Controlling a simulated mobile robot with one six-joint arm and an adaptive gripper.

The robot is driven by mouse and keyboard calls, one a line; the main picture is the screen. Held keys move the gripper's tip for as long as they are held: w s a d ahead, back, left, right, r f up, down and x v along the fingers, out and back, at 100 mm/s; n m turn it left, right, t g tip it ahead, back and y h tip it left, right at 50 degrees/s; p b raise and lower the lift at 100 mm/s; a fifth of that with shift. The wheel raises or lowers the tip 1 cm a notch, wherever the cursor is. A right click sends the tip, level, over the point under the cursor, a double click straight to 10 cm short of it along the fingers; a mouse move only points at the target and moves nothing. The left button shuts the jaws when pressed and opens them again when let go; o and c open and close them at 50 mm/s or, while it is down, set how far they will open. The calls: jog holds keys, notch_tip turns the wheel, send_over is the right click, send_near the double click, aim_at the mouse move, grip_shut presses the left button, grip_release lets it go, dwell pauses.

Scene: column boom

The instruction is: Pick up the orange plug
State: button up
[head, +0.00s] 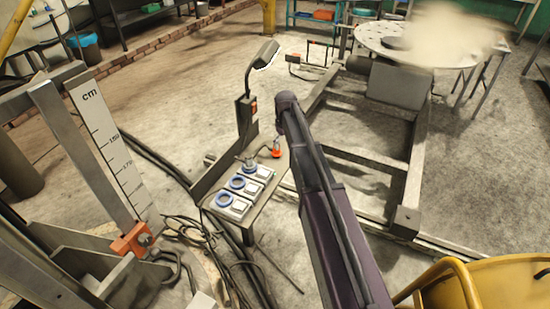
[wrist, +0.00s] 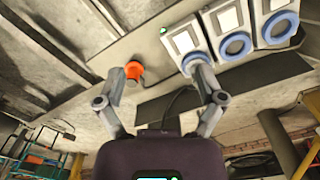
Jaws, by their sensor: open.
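The orange plug (head: 276,152) sits on the grey bench (head: 262,188) near its far end, close to the row of sockets, in the head view. In the wrist view the orange plug (wrist: 134,70) shows beside the left fingertip, which overlaps its edge in the picture; I cannot tell whether they touch. My gripper (wrist: 155,70) is open, its two fingers spread wide with nothing held between them. The right fingertip appears in front of the nearest blue socket. In the head view my arm reaches toward the bench, and my fingers are not clearly visible.
Several blue-ringed sockets (head: 237,183) with white switches line the bench. A lamp on a bent post (head: 248,85) stands at its far end. Dark cables (head: 200,232) lie on the floor at left. A metal frame (head: 408,190) is at right. A yellow chair (head: 490,285) is at lower right.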

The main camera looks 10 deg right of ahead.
jog(key=w+f+n+b, duration=0.2)
jog(key=w, duration=0.7)
jog(key=w+f+n+b, duration=0.1)
jog(key=w+f+b, duration=0.1)
jog(key=w, duration=0.8)
jog(key=shift+f+n, duration=0.4)
jog(key=shift+f, duration=0.1)
jog(key=shift+f, duration=0.1)
notch_tip(320, 180, down, 8)
jog(key=b, duration=0.8)
jog(key=shift+f+b, duration=0.25)
jog(key=shift+b, duration=0.15)
jog(key=shift+f+b, duration=2.6)
jog(key=shift+c, duration=0.2)
grip_shut()
